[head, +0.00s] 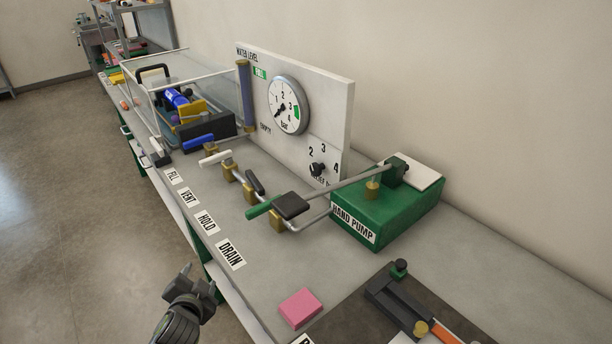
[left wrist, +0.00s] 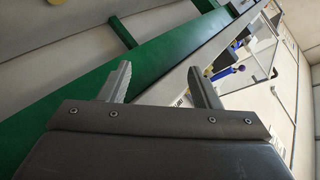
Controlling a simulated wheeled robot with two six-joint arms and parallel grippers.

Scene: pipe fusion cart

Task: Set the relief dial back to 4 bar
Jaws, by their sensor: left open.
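The relief dial (head: 317,169) is a small black knob low on the white panel (head: 346,110), with the numbers 2, 3 and 4 around it. Its pointer is too small to read with certainty. A round bar gauge (head: 287,105) with a green patch sits above and left of it, its needle toward the lower left. My left gripper (head: 200,278) is open and empty in front of the bench's front edge, well below and left of the dial. Its two fingers also show apart in the left wrist view (left wrist: 160,85). My right gripper is not in view.
The green hand pump (head: 385,215) stands right of the dial, its lever (head: 300,196) reaching left in front of the panel. Several valves with handles line the bench, including a white handle (head: 215,158). A pink block (head: 300,308) lies near the front edge. A clear guarded box (head: 180,95) stands left.

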